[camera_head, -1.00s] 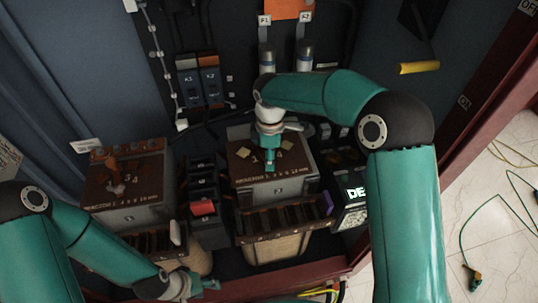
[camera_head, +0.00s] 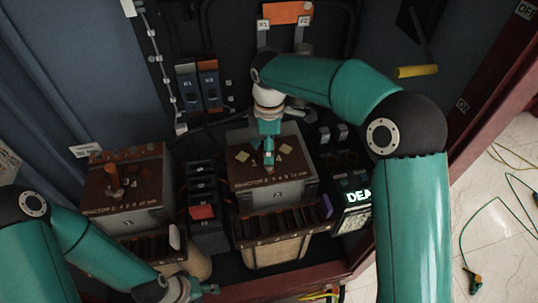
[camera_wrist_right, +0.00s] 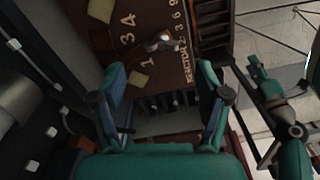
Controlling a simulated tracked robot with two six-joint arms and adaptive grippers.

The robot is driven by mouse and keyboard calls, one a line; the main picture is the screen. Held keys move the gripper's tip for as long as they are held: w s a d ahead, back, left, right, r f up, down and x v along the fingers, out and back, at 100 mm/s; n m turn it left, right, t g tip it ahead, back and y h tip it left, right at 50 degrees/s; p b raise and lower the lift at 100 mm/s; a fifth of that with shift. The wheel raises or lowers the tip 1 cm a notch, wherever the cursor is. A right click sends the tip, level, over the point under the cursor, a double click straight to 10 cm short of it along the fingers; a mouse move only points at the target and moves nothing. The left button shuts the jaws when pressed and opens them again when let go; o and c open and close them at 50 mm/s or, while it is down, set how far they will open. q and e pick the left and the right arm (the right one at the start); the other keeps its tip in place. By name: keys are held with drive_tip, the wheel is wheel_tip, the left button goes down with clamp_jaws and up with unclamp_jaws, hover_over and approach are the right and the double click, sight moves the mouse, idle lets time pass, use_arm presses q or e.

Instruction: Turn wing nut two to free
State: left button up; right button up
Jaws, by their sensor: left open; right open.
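A brown-topped box with painted numbers, the right reactor (camera_head: 290,182), stands in the cabinet. My right gripper (camera_head: 268,160) is over the middle of its top and hides much of it. In the right wrist view a wing nut (camera_wrist_right: 163,42) with a pale metal centre stands on the brown numbered plate (camera_wrist_right: 112,42). The right gripper (camera_wrist_right: 162,88) is open, its two teal fingers apart, with the wing nut beyond them. I cannot tell contact. A similar left reactor (camera_head: 150,195) carries an orange-brown handle (camera_head: 114,180). My left gripper (camera_head: 208,290) is open and low, away from both boxes.
A dark block with a red part (camera_head: 201,212) stands between the boxes. A lit display (camera_head: 357,197) is right of the right box. Orange and blue breakers (camera_head: 208,82) are behind. The cabinet's dark red edge (camera_head: 460,130) bounds the right side.

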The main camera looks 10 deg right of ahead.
wheel_tip(320, 180, up, 6)
drive_tip(key=shift+s, duration=0.1)
idle(0.7)
